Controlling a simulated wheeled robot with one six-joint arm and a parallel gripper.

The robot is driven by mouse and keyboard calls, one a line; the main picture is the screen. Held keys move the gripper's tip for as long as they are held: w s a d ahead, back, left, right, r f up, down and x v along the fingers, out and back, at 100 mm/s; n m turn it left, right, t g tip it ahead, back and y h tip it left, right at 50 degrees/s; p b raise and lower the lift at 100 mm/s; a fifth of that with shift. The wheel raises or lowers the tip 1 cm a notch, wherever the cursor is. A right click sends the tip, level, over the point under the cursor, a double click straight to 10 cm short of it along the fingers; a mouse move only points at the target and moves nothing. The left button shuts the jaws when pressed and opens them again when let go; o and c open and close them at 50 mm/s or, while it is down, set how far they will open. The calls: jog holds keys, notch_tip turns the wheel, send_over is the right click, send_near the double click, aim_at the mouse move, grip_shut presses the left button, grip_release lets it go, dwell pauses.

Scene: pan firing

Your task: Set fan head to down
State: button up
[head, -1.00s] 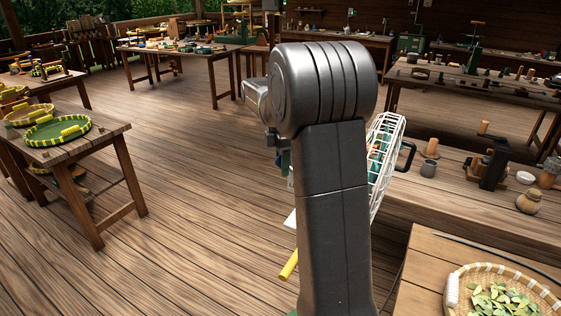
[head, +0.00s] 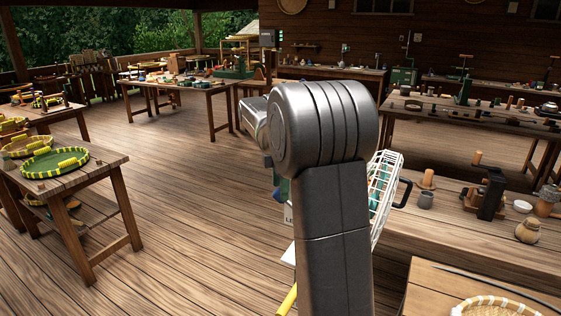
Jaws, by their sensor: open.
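A fan's white wire cage (head: 384,190) shows at the right edge of my dark arm, with green-teal parts behind the wires. The cage face stands steeply, leaning a little, seen nearly edge-on. A black curved handle (head: 404,191) sticks out on its right. My arm covers most of the fan, so its base and the exact tilt of its head are hidden. My gripper's fingers cannot be made out; my own arm links block the view there.
A wooden bench (head: 460,232) on the right holds cups, a jar (head: 528,230) and a black device (head: 491,195). A woven basket (head: 490,307) is at the bottom right. A table with green-yellow trays (head: 55,161) stands left. The floor between is clear.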

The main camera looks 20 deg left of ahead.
notch_tip(320, 180, up, 10)
jog(key=shift+r, duration=0.15)
